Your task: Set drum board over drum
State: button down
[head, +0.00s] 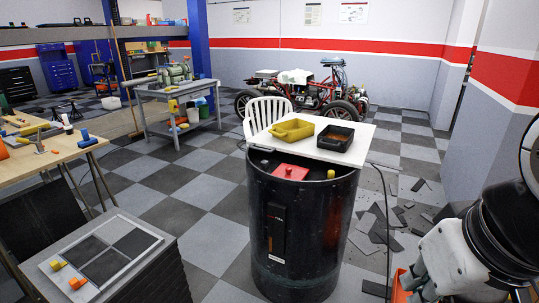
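The black drum (290,235) stands upright on the checkered floor in the middle of the head view. A white board (316,131) lies across the back part of its top and sticks out past the rim. The front part of the drum's mouth is uncovered, and a red object (291,172) and a small yellow piece (331,174) show there. A yellow tray (292,130) and a dark tray (336,138) sit on the board. My gripper (416,287) is at the lower right, apart from the drum and board; its fingers are partly cut off and unclear.
Dark broken tiles (382,228) litter the floor right of the drum. An orange object (400,288) is partly hidden beside my gripper. A white chair (266,112) stands close behind the drum. A stacked dark block (125,262) and a wooden bench (35,155) are at left.

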aim_at(355, 156)
jog(key=i+j+u, duration=0.25)
jog(key=i, duration=1.2)
jog(key=l, duration=0.15)
